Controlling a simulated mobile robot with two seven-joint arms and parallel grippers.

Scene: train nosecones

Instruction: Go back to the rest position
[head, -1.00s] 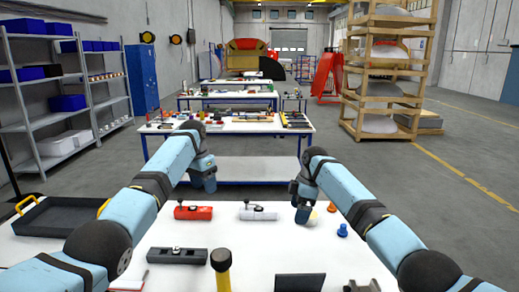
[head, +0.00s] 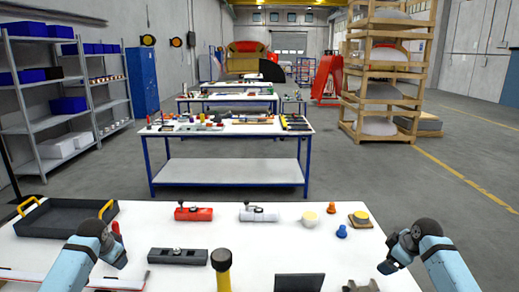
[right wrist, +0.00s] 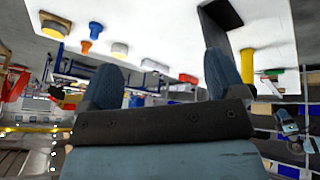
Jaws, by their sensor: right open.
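My right gripper (head: 383,262) is at the right edge of the near white table (head: 190,237), clear of the objects. In the right wrist view its two dark blue fingers (right wrist: 160,68) stand apart with nothing between them. My left gripper (head: 118,254) is at the left side of the table, in front of the black tray; its jaw opening is too small to make out. Both arms come in low from the bottom corners of the head view.
The table holds a black tray (head: 62,220) with yellow handles, a red tool (head: 194,213), a white tool (head: 259,215), a cream disc (head: 310,219), small orange (head: 332,207) and blue (head: 342,231) pieces, and a yellow-black cylinder (head: 222,268). The table's middle has free room.

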